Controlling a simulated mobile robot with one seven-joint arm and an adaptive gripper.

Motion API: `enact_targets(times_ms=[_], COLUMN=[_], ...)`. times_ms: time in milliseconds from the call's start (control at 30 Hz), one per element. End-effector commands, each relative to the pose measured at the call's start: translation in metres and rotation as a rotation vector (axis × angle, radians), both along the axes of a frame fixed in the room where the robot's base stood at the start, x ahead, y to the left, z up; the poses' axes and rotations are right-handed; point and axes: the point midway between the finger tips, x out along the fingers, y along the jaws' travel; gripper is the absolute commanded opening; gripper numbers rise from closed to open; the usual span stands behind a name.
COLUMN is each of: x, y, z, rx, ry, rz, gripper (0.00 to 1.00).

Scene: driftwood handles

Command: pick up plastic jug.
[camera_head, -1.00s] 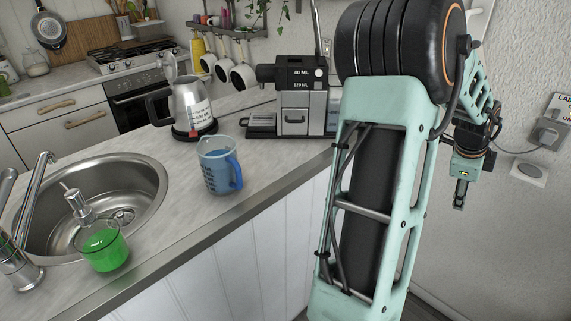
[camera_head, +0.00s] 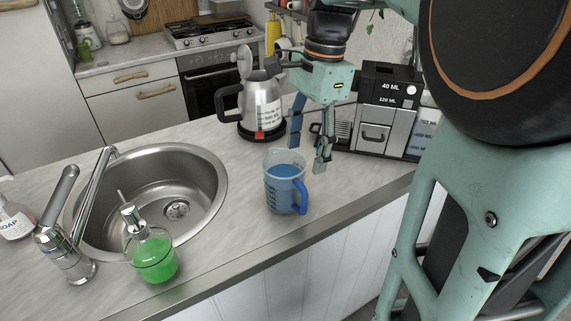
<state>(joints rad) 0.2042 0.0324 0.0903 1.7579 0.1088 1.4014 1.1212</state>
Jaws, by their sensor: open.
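The plastic jug (camera_head: 281,189) is clear with blue contents and a blue handle on its right side. It stands upright on the counter near the front edge, right of the sink. My gripper (camera_head: 307,159) hangs fingers down just above and behind the jug, slightly to its right. Its two fingers are apart with nothing between them. I cannot tell whether a finger touches the jug's rim.
A steel kettle (camera_head: 261,106) stands behind the jug, and a coffee machine (camera_head: 385,112) stands at the right. A green soap dispenser (camera_head: 154,258) is by the sink (camera_head: 206,171) at the left front. The counter (camera_head: 232,235) between the dispenser and jug is clear.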

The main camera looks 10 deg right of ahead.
Motion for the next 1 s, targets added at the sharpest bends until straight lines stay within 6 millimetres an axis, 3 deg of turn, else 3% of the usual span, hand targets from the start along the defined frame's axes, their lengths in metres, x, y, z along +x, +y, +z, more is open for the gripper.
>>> enact_targets(times_ms=[233,467,733,1000], x=[-0.003,-0.005,-0.013,-0.013], y=[0.005,0.007,0.012,0.014], z=[-0.039,-0.057,-0.094,-0.104], rx=[0.000,0.000,0.000,0.000], ry=[0.005,0.003,0.004,0.001], rz=[0.003,0.001,-0.001,-0.001], gripper=[0.57,0.57,0.57,0.57])
